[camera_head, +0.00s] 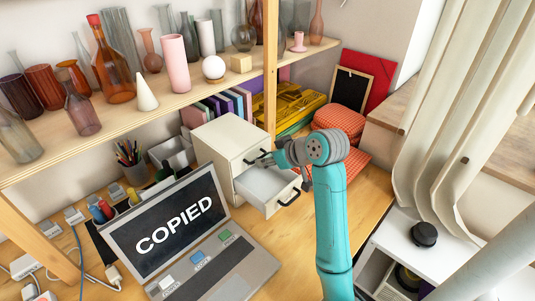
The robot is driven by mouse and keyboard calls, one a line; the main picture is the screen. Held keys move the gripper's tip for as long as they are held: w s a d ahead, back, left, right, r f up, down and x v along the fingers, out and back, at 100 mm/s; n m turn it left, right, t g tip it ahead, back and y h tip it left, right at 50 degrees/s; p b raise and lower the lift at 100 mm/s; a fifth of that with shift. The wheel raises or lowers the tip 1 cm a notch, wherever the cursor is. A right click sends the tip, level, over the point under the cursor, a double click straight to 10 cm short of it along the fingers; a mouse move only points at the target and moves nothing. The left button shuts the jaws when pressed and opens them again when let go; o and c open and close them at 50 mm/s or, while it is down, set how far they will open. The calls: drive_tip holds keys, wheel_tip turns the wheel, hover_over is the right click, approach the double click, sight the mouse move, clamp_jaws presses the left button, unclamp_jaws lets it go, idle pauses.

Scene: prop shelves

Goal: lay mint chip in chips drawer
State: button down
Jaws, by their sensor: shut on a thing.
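My gripper (265,160) is at the front of the small cream drawer cabinet, above the open lower drawer (265,187). Its fingers are small and dark in this view. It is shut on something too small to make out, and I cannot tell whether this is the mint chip. The lower drawer is pulled out, with a pale interior and a dark handle (289,198) on its front. The upper drawer is closed, and its dark handle lies close to my fingers. No label naming the chips drawer is readable.
A laptop (190,235) reading "COPIED" stands left of the cabinet (225,138), with white, blue and green labelled pieces on its keyboard side. A shelf (185,97) of glassware overhangs the desk. Red checked boxes (340,121) stand behind my arm. Bare desk (285,235) lies before the drawer.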

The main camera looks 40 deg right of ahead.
drive_tip(key=shift+f, duration=4.15)
drive_tip(key=c, duration=0.7)
unclamp_jaws()
drive_tip(key=v, duration=1.2)
